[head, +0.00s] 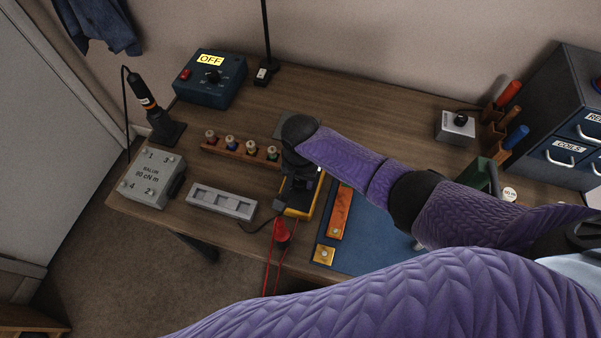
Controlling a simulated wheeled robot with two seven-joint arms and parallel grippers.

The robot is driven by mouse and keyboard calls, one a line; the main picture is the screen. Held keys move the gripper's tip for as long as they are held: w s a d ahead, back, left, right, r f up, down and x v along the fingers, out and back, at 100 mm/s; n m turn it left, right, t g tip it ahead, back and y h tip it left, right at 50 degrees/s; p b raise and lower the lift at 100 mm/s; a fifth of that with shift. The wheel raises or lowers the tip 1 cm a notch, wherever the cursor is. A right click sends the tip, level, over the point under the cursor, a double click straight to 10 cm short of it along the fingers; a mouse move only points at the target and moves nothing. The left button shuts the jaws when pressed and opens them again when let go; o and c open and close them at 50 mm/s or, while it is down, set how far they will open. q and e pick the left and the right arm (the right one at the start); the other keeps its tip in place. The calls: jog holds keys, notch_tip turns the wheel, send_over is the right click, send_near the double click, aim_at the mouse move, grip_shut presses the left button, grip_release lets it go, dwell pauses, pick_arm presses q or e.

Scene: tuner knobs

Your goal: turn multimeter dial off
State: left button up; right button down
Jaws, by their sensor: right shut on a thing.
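A yellow multimeter (314,207) lies on the bench near its front edge, at the left side of a blue mat. My right gripper (294,195) points down over the multimeter and covers most of its face. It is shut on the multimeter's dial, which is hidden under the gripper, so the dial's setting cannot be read. My left gripper is not in view.
A red probe (282,232) with red leads hangs at the front edge. Close by are a grey tray (222,202), a wooden peg rack (240,150) and an orange bar (341,212). A blue box (209,82) marked OFF stands at the back left.

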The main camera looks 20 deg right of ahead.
jog(key=n+p, duration=0.1)
jog(key=n, duration=0.3)
jog(key=shift+n+p, duration=0.65)
jog(key=shift+n, duration=1.45)
jog(key=shift+c, duration=1.3)
grip_release()
